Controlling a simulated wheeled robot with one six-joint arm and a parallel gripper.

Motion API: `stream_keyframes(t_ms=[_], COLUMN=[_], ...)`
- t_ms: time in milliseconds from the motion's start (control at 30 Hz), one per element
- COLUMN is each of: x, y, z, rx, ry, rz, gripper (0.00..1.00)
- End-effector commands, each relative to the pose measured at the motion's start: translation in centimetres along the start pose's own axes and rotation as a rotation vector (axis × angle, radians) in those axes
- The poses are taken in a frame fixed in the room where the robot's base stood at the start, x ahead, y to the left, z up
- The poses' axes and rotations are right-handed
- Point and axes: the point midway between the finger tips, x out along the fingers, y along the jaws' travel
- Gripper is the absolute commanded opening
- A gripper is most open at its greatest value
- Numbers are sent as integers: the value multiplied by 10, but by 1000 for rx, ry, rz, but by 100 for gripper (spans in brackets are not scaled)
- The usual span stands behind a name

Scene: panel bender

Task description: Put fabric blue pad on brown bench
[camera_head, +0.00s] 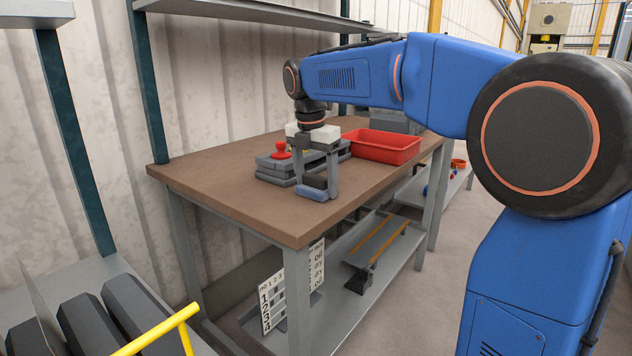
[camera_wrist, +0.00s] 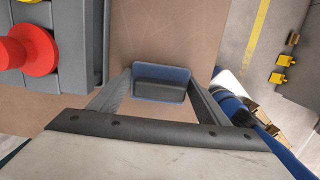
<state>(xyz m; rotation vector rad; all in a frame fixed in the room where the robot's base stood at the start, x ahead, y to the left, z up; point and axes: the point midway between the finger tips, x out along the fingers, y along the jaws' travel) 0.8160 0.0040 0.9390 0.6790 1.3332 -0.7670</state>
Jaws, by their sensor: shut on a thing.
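The blue fabric pad (camera_head: 313,193) is at my gripper's fingertips, low over the brown bench (camera_head: 230,197), near its front edge. The pad has a dark grey upper part, and it also shows between the fingers in the wrist view (camera_wrist: 160,94). My gripper (camera_head: 316,190) points down and is shut on the pad, one finger at each side. In the wrist view my gripper (camera_wrist: 160,88) has the brown bench top (camera_wrist: 195,35) beneath it. I cannot tell whether the pad touches the bench top.
Grey blocks with a red knob (camera_head: 281,150) stand on the bench just left of my gripper. A red bin (camera_head: 380,146) stands behind to the right. The bench's front left area is clear. A lower shelf (camera_head: 345,285) holds a numbered sign (camera_head: 273,300).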

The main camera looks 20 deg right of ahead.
Motion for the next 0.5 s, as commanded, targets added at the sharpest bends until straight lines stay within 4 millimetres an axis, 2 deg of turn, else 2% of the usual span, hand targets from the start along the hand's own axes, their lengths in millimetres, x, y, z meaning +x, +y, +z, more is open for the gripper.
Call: stream_keyframes(t_ms=[100, 133, 200, 500], x=[2, 2, 2, 1], y=[0, 0, 0, 0], z=[0, 0, 0, 0], rx=[0, 0, 0, 0], ry=[0, 0, 0, 0], rz=[0, 0, 0, 0], gripper=[49, 74, 88, 88])
